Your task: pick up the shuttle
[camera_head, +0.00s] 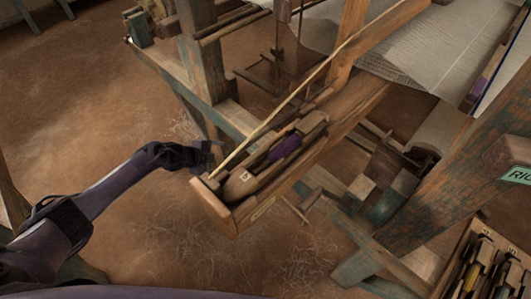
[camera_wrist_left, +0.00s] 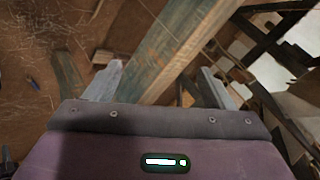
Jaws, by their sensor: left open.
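The wooden shuttle (camera_head: 240,184), with a pointed near end, lies in the box at the near end of the loom's long wooden beam. Purple yarn (camera_head: 286,147) shows farther along it. My left gripper (camera_head: 211,154) is just left of the box, apart from the shuttle. In the left wrist view its two fingers (camera_wrist_left: 166,84) are spread, with nothing held between them. A wooden beam passes beyond them there; I cannot make out the shuttle in that view. My right gripper is not in view.
A thin pole (camera_head: 285,103) runs along the box's left side, close to my left gripper. Blue-worn loom posts (camera_head: 203,50) stand behind. A box of several dark tools (camera_head: 483,262) is at the lower right. The earth floor (camera_head: 90,110) at left is open.

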